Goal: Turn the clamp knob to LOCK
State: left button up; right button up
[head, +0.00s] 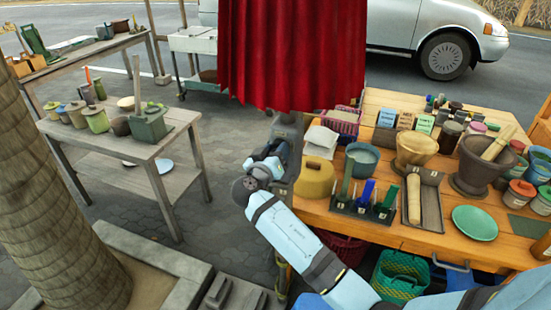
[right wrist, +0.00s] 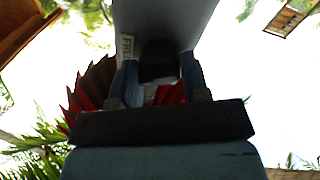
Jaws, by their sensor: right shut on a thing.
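My right gripper (head: 274,152) reaches up to a grey post (head: 286,178) below the red curtain (head: 290,55). In the right wrist view, my right gripper (right wrist: 160,78) has its two fingers on either side of a dark round clamp knob (right wrist: 160,55) and is shut on it. The knob sits under a grey housing (right wrist: 165,14). A white label (right wrist: 126,48) reading "FREE" is beside the left finger. I see no LOCK mark, and the knob's pointer is hidden. My left gripper is out of view.
A wooden table (head: 380,228) to the right of the post holds mortars, a yellow lidded pot (head: 315,178), bowls and jars. A grey table (head: 150,150) with pots stands to the left. Paved floor lies between. Crates (head: 400,272) sit under the wooden table.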

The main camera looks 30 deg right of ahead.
jog(key=shift+n+t+p, duration=0.6)
jog(key=shift+n, duration=5.5)
jog(key=shift+f+n, duration=0.1)
jog(key=shift+n, duration=0.2)
jog(key=o, duration=0.9)
